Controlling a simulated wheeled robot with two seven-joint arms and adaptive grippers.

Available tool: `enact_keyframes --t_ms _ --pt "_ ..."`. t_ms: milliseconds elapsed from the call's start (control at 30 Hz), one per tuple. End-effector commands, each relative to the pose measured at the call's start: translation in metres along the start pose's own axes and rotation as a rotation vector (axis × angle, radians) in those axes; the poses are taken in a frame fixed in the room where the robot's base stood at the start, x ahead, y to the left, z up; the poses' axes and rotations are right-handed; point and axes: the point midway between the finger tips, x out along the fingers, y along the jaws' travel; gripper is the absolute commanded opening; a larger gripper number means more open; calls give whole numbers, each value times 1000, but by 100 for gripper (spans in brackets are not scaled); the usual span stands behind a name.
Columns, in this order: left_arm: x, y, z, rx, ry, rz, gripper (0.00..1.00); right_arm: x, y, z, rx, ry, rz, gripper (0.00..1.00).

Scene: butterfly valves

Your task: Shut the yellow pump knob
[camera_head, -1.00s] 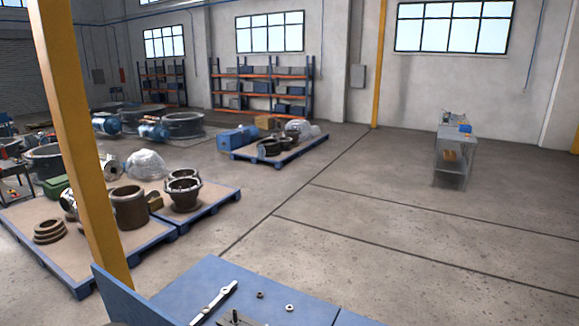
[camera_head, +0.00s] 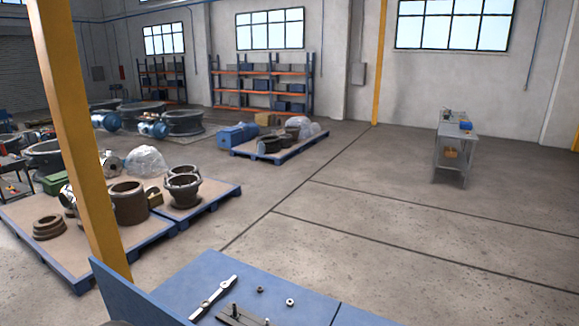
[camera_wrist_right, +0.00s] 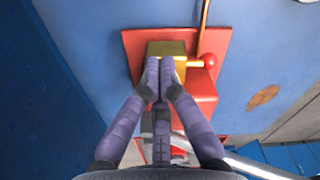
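In the right wrist view a yellow block-like part (camera_wrist_right: 165,47) sits on a red plate (camera_wrist_right: 133,47) fixed to a blue surface. A short yellow stem runs right from it to a red ball (camera_wrist_right: 208,60). I cannot tell which yellow piece is the pump knob. My right gripper (camera_wrist_right: 160,66) points at the yellow part, with its purple fingertips close together over its lower edge. No object shows between the tips, and I cannot tell whether they touch the part. The pump is not seen in the head view. My left gripper is in neither view.
In the head view a blue bench (camera_head: 270,285) in front holds a white bar (camera_head: 213,297), nuts and a dark metal piece (camera_head: 242,316). A yellow post (camera_head: 80,140) stands at left. Pallets with metal parts (camera_head: 130,203) lie beyond. The floor at right is largely clear.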

Motion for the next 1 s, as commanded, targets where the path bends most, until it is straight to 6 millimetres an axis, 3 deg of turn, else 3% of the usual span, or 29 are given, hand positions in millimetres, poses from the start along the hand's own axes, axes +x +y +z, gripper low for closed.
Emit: enact_keyframes --t_ms 100,567,1000 --pt "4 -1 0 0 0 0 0 -5 -5 -9 5 14 -12 0" --pt "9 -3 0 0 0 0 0 -6 -6 0 6 11 -6 0" --pt "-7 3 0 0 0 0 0 -43 -5 4 2 5 -3 0"
